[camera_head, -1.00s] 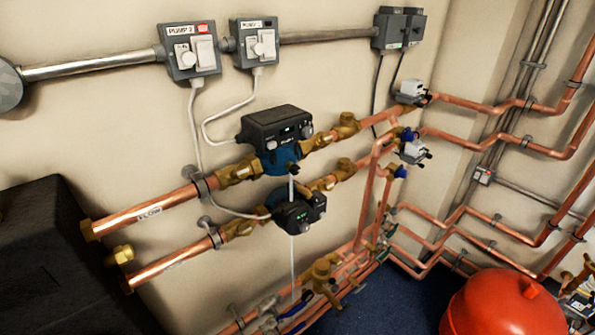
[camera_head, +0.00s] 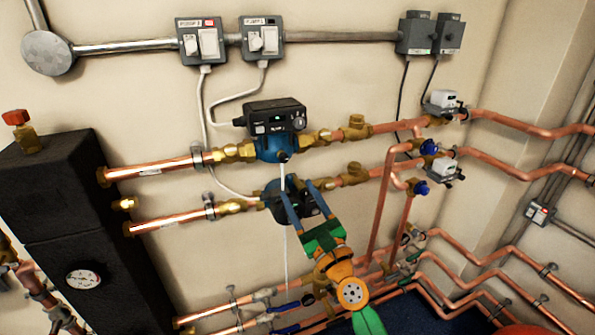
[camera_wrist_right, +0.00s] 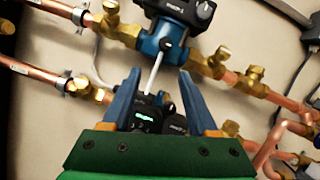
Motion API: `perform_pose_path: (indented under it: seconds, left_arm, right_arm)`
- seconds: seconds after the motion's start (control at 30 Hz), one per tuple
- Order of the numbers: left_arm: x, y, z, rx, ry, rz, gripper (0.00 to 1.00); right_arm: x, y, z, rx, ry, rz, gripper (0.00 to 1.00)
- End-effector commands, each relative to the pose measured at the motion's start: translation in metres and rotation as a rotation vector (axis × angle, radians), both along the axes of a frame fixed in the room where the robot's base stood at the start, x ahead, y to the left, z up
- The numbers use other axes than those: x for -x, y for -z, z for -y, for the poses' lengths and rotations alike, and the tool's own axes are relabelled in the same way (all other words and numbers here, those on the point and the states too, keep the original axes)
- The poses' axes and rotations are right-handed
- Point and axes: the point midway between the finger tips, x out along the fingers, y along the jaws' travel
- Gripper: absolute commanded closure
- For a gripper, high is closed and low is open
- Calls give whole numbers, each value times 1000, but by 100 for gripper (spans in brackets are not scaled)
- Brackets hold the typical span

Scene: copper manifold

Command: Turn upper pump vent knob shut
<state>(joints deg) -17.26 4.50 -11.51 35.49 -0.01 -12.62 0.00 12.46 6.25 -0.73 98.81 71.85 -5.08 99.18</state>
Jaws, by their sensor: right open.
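The upper pump (camera_head: 275,118) has a black control head and a blue body, on the upper copper pipe. Its small dark vent knob (camera_head: 283,157) is low on the blue body, with a white tube hanging below. The knob also shows in the right wrist view (camera_wrist_right: 166,44), beyond the fingertips. My right gripper (camera_head: 299,187) is open and empty, its blue fingers in front of the lower pump (camera_head: 273,198), below and apart from the knob. In the wrist view the tube runs down between the fingers (camera_wrist_right: 159,78). The gripper partly hides the lower pump. My left gripper is out of view.
Brass valves (camera_head: 358,127) and copper pipes run on both sides of the pumps. A black boiler cabinet (camera_head: 70,200) stands at left. Switch boxes (camera_head: 201,42) are on the wall above, with cables hanging to the pumps. More pipes lie below.

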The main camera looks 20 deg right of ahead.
Motion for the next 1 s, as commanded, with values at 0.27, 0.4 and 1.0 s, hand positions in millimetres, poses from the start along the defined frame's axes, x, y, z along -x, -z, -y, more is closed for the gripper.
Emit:
perform_pose_path:
  seconds: [0.27,0.4,1.0]
  left_arm:
    - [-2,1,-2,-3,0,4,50]
    - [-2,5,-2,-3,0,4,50]
    - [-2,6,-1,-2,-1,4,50]
  right_arm:
    - [-29,-36,-2,-96,-33,50,40]
    - [-51,-43,-5,-94,-32,48,40]
    - [-62,-47,-6,-92,-30,45,97]
